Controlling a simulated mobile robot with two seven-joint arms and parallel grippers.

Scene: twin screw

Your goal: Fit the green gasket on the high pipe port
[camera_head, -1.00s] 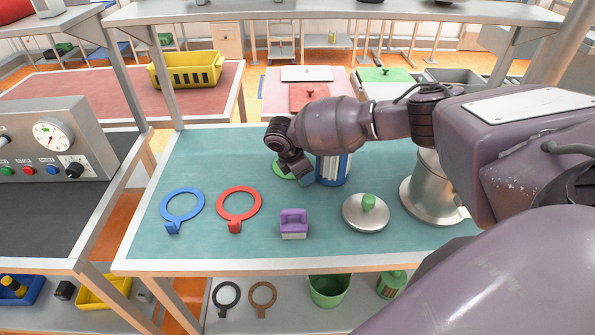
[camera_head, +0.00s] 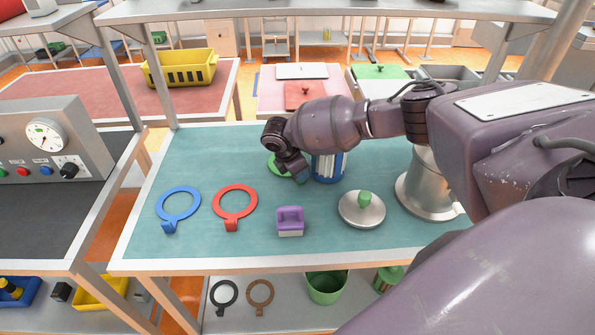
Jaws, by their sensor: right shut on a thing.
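The green gasket (camera_head: 273,163) lies on or just above the teal worktop, mostly hidden behind my right gripper. My right gripper (camera_head: 294,176) points down at it and is shut on it; the fingertips are small and partly hidden. A silver metal vessel (camera_head: 425,190) stands at the right of the worktop, partly covered by my right arm. I cannot tell whether the high pipe port is part of it. My left gripper is not in view.
A blue gasket (camera_head: 178,203), a red gasket (camera_head: 234,202), a purple block (camera_head: 290,220) and a round metal lid (camera_head: 361,209) with a green knob lie on the teal worktop (camera_head: 215,150). A blue-and-white can (camera_head: 328,168) stands close beside the gripper.

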